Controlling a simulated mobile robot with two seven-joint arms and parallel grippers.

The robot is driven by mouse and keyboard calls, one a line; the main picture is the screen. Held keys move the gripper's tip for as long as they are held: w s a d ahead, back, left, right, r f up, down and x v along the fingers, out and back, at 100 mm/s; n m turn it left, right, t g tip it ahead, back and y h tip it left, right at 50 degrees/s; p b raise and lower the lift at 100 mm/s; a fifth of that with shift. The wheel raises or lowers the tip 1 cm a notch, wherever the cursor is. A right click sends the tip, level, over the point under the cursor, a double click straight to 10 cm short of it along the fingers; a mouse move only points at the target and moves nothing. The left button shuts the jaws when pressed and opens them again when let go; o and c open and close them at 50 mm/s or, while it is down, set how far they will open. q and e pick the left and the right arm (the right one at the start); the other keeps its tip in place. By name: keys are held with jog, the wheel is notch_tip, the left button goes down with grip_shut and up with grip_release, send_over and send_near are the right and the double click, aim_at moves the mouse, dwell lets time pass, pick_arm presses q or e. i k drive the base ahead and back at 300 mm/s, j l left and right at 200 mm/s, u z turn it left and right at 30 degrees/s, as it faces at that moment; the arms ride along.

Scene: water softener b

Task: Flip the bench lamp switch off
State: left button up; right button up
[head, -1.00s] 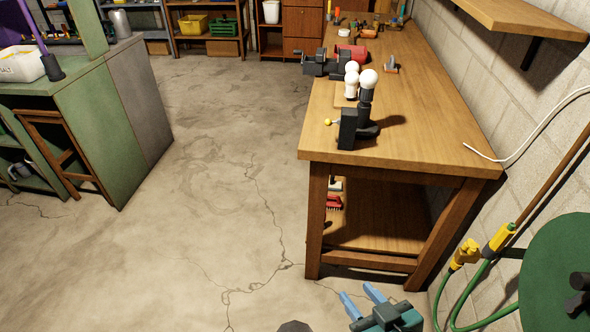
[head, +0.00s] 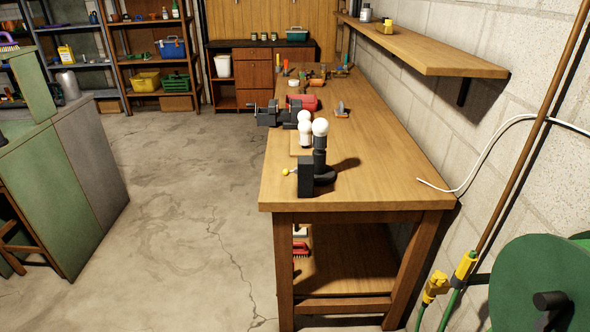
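The bench lamp (head: 319,155) stands near the front end of the wooden workbench (head: 395,185). It has a black base and stem and a white round bulb on top. A black upright box (head: 305,176) stands at the lamp's front left. A small lever with a yellow ball tip (head: 286,172) sticks out from the box to the left. I cannot tell from here which switch position the lever is in. Neither of my grippers shows in the head view now.
Two more white bulbs (head: 305,132) stand behind the lamp, and a vise (head: 268,114) is on the bench's left edge. A green hose reel (head: 540,285) and yellow hose fittings (head: 465,266) are at the lower right. Open concrete floor (head: 185,225) lies left of the bench.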

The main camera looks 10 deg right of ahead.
aim_at(285, 172)
jog(key=i+j, duration=0.15)
jog(key=j, duration=0.25)
jog(key=i+j, duration=0.2)
jog(key=j, duration=0.25)
jog(key=i+j+u, duration=0.1)
jog(key=j, duration=0.3)
jog(key=i+j, duration=0.25)
jog(key=j, duration=0.15)
